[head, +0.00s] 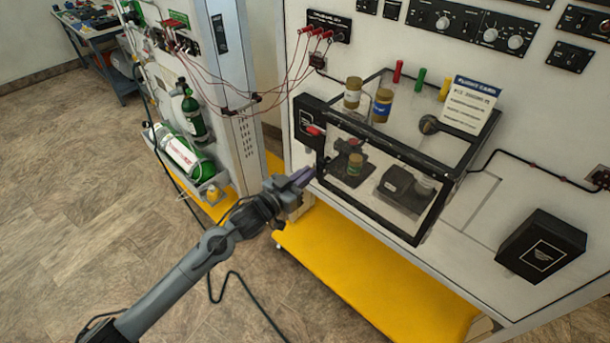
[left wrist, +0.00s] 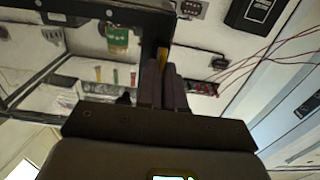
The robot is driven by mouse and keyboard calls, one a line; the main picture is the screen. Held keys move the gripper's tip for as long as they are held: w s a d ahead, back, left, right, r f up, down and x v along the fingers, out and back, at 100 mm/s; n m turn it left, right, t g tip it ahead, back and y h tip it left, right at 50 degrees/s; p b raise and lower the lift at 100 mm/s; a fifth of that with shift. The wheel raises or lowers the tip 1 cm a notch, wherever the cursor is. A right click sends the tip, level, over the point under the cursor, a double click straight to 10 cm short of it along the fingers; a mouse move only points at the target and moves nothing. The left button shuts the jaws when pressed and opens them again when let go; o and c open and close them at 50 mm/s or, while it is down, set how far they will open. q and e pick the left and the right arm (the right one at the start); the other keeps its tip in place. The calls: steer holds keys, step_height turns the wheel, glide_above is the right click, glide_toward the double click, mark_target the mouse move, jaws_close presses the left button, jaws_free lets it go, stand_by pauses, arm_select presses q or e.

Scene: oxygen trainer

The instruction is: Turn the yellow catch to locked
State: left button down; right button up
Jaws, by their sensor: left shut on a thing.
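The yellow catch (left wrist: 163,56) shows in the left wrist view as a small sliver between my fingertips, beside the dark frame post of the clear box. Its locked or unlocked position cannot be read. My left gripper (head: 306,176) reaches in from the left to the box's front left edge; its dark purple fingers also show in the left wrist view (left wrist: 163,75), shut on the catch. In the head view the fingers hide the catch. The black-framed clear box (head: 400,150) is on the white panel, with its front pane in place. My right gripper is not in view.
Green cylinders (head: 180,155) are at left. Red leads (head: 285,80) hang above my gripper. A yellow platform (head: 360,275) lies below. Open floor is at left.

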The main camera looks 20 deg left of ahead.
arm_select(q)
steer(key=shift+m, duration=0.3)
steer(key=m, duration=0.4)
steer(key=m+b, duration=0.1)
steer(key=m, duration=0.3)
steer(key=d+f+m, duration=0.1)
steer(key=m, duration=0.3)
steer(key=shift+s+b, duration=0.2)
steer(key=shift+b, duration=0.2)
steer(key=m+b, duration=0.2)
steer(key=m, duration=0.3)
steer(key=shift+f, duration=0.15)
steer(key=shift+m, duration=0.3)
steer(key=c, duration=1.3)
jaws_free()
steer(key=shift+d, duration=0.1)
steer(key=shift+o, duration=0.2)
